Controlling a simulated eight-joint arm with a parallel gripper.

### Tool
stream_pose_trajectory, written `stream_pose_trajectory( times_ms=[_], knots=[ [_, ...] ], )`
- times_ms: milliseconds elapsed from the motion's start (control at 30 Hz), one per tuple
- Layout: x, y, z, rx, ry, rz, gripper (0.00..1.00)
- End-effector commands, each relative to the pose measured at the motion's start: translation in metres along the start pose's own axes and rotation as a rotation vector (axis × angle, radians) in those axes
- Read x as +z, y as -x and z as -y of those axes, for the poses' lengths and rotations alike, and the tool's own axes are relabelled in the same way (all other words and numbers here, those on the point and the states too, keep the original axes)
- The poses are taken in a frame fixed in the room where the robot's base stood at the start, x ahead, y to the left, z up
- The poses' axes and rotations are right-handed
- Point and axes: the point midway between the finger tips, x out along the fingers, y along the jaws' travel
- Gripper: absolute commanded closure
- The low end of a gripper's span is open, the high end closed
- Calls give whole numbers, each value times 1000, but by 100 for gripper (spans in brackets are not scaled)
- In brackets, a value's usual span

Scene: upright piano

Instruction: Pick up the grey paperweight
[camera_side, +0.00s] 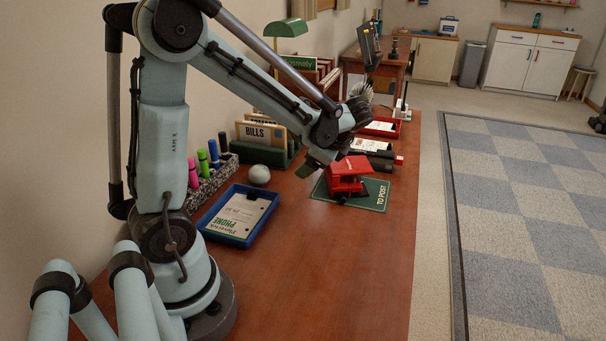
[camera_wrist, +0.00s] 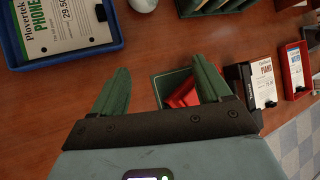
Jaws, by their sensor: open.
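The grey paperweight (camera_side: 259,174) is a smooth rounded lump on the brown desk. It sits between the blue tray and the green BILLS holder. In the wrist view the paperweight (camera_wrist: 143,4) is cut off by the top edge. My gripper (camera_side: 308,169) is above the desk to the right of the paperweight, apart from it. In the wrist view my gripper (camera_wrist: 162,72) has its two green fingers spread wide with nothing held between them.
A blue tray (camera_side: 212,230) with a PHONE bill lies left of the paperweight. A green BILLS holder (camera_side: 281,156) stands behind it. A red truck-like object (camera_side: 350,167) is on the green TO POST mat (camera_side: 378,191).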

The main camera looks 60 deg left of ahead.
Motion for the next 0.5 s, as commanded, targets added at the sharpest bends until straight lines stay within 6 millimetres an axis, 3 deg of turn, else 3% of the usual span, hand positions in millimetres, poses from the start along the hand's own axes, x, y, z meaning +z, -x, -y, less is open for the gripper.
stream_pose_trajectory(
  times_ms=[200, 500],
  knots=[
    [14, -42, 12, 83, -206, 270, 23],
    [25, -69, 7, 200, -352, 467, 23]
  ],
)
